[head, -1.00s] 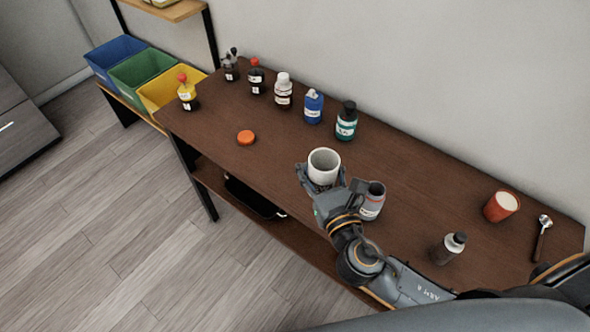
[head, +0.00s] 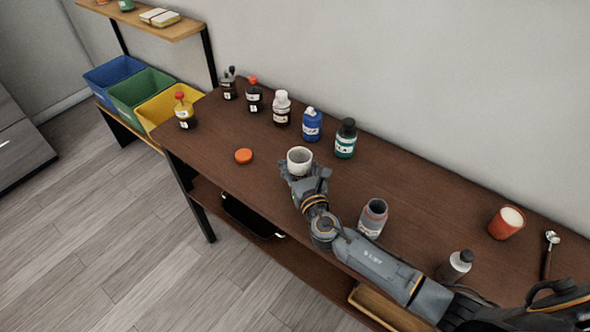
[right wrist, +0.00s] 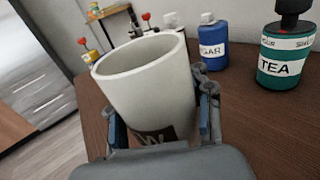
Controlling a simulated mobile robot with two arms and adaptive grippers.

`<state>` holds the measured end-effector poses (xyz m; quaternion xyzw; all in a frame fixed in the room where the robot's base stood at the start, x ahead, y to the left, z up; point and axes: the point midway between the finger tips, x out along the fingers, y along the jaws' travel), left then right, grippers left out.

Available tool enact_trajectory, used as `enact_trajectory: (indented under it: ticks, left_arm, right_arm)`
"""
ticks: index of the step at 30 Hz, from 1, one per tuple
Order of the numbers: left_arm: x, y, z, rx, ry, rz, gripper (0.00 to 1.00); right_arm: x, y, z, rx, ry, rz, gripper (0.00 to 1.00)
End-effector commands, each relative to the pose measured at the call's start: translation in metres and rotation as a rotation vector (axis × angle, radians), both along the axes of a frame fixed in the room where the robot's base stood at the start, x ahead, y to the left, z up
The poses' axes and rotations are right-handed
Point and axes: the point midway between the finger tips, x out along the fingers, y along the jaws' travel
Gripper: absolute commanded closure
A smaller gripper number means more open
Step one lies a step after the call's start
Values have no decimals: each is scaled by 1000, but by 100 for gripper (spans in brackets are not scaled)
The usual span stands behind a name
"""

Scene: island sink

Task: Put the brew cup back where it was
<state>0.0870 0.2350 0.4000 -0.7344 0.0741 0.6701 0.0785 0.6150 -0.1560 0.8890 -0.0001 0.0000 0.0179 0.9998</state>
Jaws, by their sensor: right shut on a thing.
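The brew cup (head: 300,158) is a white, open-topped cup. My right gripper (head: 298,172) is shut on it, near the middle of the brown table. In the right wrist view the cup (right wrist: 147,85) stands upright between the two fingers of the gripper (right wrist: 160,130), its rim tilted in the picture. The cup's base is partly hidden, so I cannot tell whether it touches the table. My left gripper does not show.
A blue sugar bottle (head: 311,126) and a green tea bottle (head: 345,139) stand behind the cup. An orange lid (head: 243,156) lies left of it. An open grey jar (head: 373,217), a dark bottle (head: 455,266) and an orange cup (head: 505,223) stand to the right.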

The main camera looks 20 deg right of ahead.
Motion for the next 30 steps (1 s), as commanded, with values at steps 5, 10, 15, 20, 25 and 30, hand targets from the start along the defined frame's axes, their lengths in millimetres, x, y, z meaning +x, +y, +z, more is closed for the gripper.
enact_trajectory:
  ticks: [5, 10, 15, 20, 25, 30]
  left_arm:
    - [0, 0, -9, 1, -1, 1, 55]
    - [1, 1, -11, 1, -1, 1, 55]
    - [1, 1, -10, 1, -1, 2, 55]
    - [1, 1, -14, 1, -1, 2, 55]
    - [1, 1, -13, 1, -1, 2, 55]
    - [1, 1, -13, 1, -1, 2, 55]
  right_arm:
    - [6, 0, -24, -3, 3, 1, 98]
    - [6, 0, -36, -2, -1, 0, 98]
    - [6, 0, -36, -1, -1, 0, 98]
    - [5, 0, -40, -1, 0, 0, 98]
    - [5, 0, -40, -1, 1, 0, 36]
    - [5, 0, -40, -1, 1, 0, 26]
